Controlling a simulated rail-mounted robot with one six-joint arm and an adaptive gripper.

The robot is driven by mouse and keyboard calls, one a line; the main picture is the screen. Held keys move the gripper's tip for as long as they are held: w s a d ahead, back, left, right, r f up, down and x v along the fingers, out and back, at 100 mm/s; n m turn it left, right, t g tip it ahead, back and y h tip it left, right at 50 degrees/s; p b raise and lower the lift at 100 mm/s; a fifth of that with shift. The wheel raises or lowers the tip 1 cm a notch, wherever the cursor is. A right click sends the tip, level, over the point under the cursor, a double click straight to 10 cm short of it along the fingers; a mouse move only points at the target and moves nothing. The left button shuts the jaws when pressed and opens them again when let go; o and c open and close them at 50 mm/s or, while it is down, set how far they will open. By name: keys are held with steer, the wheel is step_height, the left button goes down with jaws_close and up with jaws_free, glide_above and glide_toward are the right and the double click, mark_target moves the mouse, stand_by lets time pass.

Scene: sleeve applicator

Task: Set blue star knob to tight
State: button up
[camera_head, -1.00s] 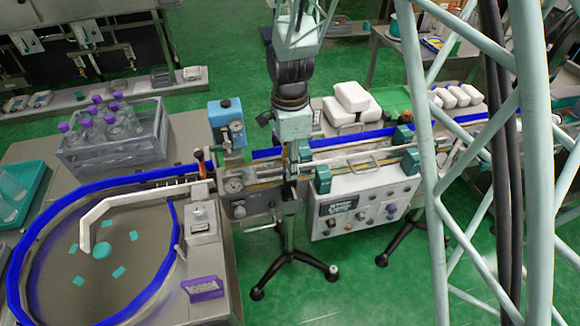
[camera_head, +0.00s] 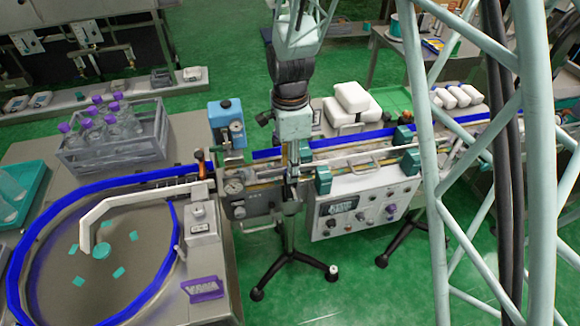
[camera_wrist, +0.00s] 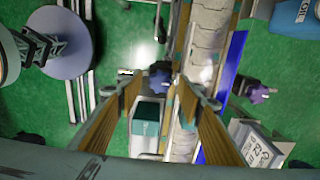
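In the wrist view, a dark blue knob (camera_wrist: 160,75) shows just beyond and between my fingertips, beside the conveyor. Its lobes and its setting are too small to read. A second purple-blue, star-shaped knob (camera_wrist: 258,91) sits to the right of the blue rail, outside my fingers. My gripper (camera_wrist: 157,90) is open, with its two brown-padded fingers apart and nothing visibly held between them. In the head view, my gripper (camera_head: 291,190) hangs down at the conveyor, left of the control box; neither knob can be made out clearly there.
The control box (camera_head: 365,207) with several dials stands right of my gripper. Conveyor guide rails (camera_head: 345,140) run alongside. A blue-topped unit (camera_head: 226,118) stands to the left. In the wrist view, a teal block (camera_wrist: 146,127) lies low between the fingers, and a round grey disc (camera_wrist: 60,45) is upper left.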

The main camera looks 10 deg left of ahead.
step_height(320, 180, up, 12)
stand_by(0.8)
steer(key=shift+f, duration=0.1)
stand_by(0.3)
